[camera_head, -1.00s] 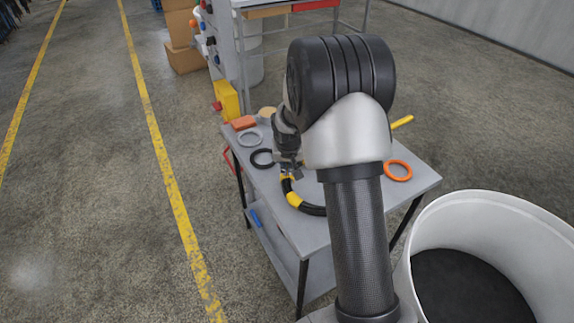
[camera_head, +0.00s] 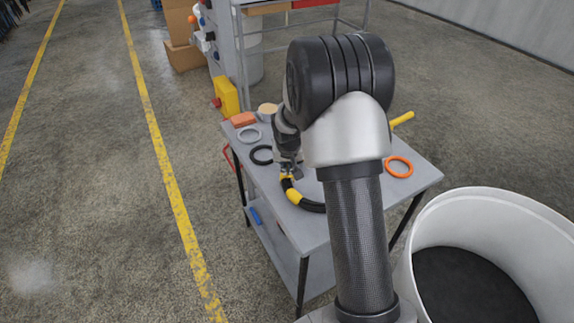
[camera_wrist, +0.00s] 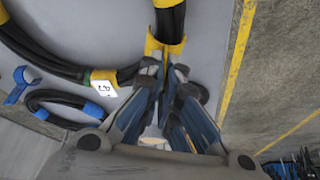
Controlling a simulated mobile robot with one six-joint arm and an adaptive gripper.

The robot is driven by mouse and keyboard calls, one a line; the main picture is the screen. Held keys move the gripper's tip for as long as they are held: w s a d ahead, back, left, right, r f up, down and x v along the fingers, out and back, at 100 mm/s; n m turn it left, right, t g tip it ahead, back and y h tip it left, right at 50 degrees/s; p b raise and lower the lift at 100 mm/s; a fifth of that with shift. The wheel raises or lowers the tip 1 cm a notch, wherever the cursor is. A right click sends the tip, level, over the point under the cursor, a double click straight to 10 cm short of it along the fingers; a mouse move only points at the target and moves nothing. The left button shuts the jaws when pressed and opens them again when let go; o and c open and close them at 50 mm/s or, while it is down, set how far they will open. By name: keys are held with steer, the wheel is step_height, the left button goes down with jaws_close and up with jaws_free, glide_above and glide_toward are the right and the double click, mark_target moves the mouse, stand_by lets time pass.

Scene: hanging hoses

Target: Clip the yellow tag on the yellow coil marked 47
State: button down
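The yellow coil, black hose with yellow bands (camera_head: 293,196), lies on the grey table (camera_head: 318,240). In the wrist view its hose (camera_wrist: 60,62) curves in from the left. A white label (camera_wrist: 104,85) is on it, its marking turned and too small to read surely. My gripper (camera_wrist: 165,70) is at the coil, its fingertips close together on a yellow piece that looks like the yellow tag (camera_wrist: 152,47). The tag's two yellow sides stand around or against the black hose; I cannot tell whether it is fastened. In the head view my gripper (camera_head: 291,174) is low over the coil.
A small black coil with blue bands (camera_wrist: 65,98) lies close by. An orange ring (camera_head: 398,167), a grey ring (camera_head: 249,135) and a black ring (camera_head: 261,155) are on the table. A large white bin (camera_head: 500,210) stands at the right.

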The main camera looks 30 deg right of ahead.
steer(key=shift+f, duration=0.6)
steer(key=c, duration=2.3)
jaws_free()
steer(key=o, duration=0.6)
steer(key=s+a+r+n, duration=0.1)
steer(key=s+a+r, duration=0.4)
steer(key=s+r, duration=0.45)
steer(key=s+a+r+n, duration=0.1)
steer(key=s+a+r, duration=0.45)
steer(key=r, duration=0.65)
steer(key=s+a+n, duration=0.1)
steer(key=s+a, duration=0.1)
steer(key=s, duration=0.4)
steer(key=s+a+r+y, duration=0.1)
steer(key=s+a, duration=0.1)
steer(key=s, duration=0.4)
steer(key=s+a+n, duration=0.1)
steer(key=s+a, duration=0.1)
steer(key=s, duration=0.4)
steer(key=shift+s+r+n+y, duration=0.3)
steer(key=shift+s+y, duration=0.1)
